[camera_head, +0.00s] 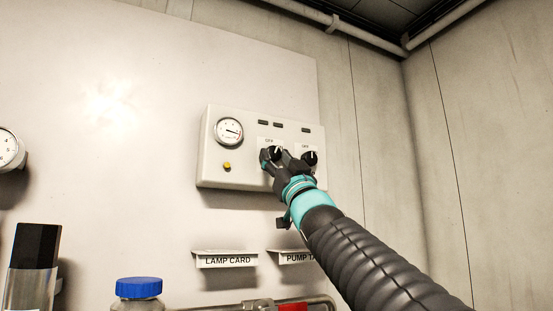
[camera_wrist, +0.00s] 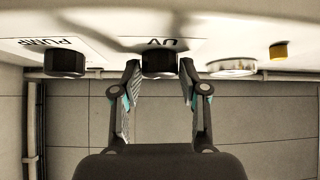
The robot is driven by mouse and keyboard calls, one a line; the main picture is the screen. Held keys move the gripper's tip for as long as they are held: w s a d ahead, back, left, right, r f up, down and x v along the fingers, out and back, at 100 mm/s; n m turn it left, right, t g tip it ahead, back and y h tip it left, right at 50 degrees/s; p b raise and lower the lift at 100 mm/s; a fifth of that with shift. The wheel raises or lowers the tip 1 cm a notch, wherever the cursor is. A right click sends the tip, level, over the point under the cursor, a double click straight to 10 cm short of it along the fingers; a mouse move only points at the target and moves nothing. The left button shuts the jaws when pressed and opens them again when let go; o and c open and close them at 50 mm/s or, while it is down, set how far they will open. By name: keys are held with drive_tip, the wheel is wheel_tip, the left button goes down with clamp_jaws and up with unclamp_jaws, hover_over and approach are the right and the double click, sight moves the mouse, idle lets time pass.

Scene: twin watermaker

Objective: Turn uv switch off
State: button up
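The UV switch is a black round knob (camera_head: 275,152) with a white mark, on the pale control box (camera_head: 212,172). In the wrist view the UV knob (camera_wrist: 160,62) sits under an upside-down "UV" label. My gripper (camera_head: 277,160) is at the box front, its fingers partly covering the knob in the head view. In the wrist view my gripper (camera_wrist: 160,70) has one finger on each side of the UV knob, with narrow gaps seeming to show. Its fingers are apart and look open. The knob's mark is partly hidden, so I cannot read its setting surely.
The pump knob (camera_head: 310,157) is close to the right; it also shows in the wrist view (camera_wrist: 65,63). A gauge (camera_head: 229,131) and yellow button (camera_head: 227,166) are left on the box. Below are a lamp card holder (camera_head: 226,260), pipes and a blue-capped bottle (camera_head: 139,288).

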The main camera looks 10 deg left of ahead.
drive_tip(key=c, duration=0.5)
drive_tip(key=shift+d+r+n+g+y+p, duration=0.1)
drive_tip(key=shift+r+n+g+y+p, duration=0.25)
drive_tip(key=shift+n+g+p, duration=0.4)
drive_tip(key=n+g+y, duration=0.2)
drive_tip(key=n, duration=0.1)
drive_tip(key=shift+w+d+f+n+p, duration=0.1)
drive_tip(key=shift+f+n+p, duration=0.15)
drive_tip(key=shift+p, duration=0.15)
drive_tip(key=shift+c, duration=0.2)
drive_tip(key=shift+n+g+y, duration=1.05)
drive_tip(key=shift+n+g, duration=1.1)
drive_tip(key=shift+n, duration=0.35)
drive_tip(key=o, duration=1.1)
drive_tip(key=shift+o, duration=0.2)
